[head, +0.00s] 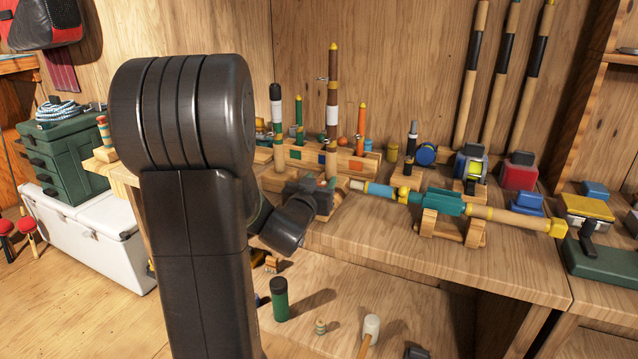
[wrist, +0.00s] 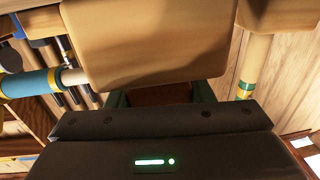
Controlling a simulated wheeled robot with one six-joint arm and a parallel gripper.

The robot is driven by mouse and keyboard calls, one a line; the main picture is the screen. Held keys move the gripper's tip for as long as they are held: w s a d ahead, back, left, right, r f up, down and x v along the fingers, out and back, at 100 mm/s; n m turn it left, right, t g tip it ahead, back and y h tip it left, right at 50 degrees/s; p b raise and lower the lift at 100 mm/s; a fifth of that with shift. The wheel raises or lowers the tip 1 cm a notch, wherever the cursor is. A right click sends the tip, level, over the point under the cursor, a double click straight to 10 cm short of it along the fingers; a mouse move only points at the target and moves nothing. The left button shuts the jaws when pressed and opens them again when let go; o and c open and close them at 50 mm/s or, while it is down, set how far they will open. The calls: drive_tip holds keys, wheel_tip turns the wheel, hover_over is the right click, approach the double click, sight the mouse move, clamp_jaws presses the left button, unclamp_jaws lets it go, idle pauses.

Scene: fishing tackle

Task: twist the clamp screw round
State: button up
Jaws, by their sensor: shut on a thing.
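My gripper (head: 312,192) is at the back left of the workbench, low beside the upright rods, and its jaws are mostly behind my arm. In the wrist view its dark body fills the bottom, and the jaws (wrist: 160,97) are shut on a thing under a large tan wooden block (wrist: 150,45). I take this held thing to be the clamp screw; only a brown patch shows between the green-edged fingers. Its shape and how far it is turned are hidden. A rod with a teal grip (head: 440,202) lies level across a wooden cradle (head: 452,229), right of my gripper.
A wooden rack (head: 343,163) of upright rods stands close behind my gripper. A red-and-grey box (head: 519,171) and a blue reel (head: 426,154) sit at the back. A green bottle (head: 280,299) and a mallet (head: 370,328) are on the lower shelf. The bench front is mostly clear.

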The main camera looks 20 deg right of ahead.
drive_tip(key=shift+o, duration=0.2)
drive_tip(key=shift+r+m+g+h+p, duration=0.15)
drive_tip(key=shift+m+g+h+p, duration=0.15)
drive_tip(key=shift+h+p, duration=0.15)
drive_tip(key=shift+m+g+h+p, duration=0.35)
drive_tip(key=shift+m+g+p, duration=0.05)
drive_tip(key=shift+g+p, duration=0.1)
drive_tip(key=shift+s+d, duration=0.1)
drive_tip(key=o, duration=1)
drive_tip(key=shift+c, duration=0.2)
drive_tip(key=v, duration=1.4)
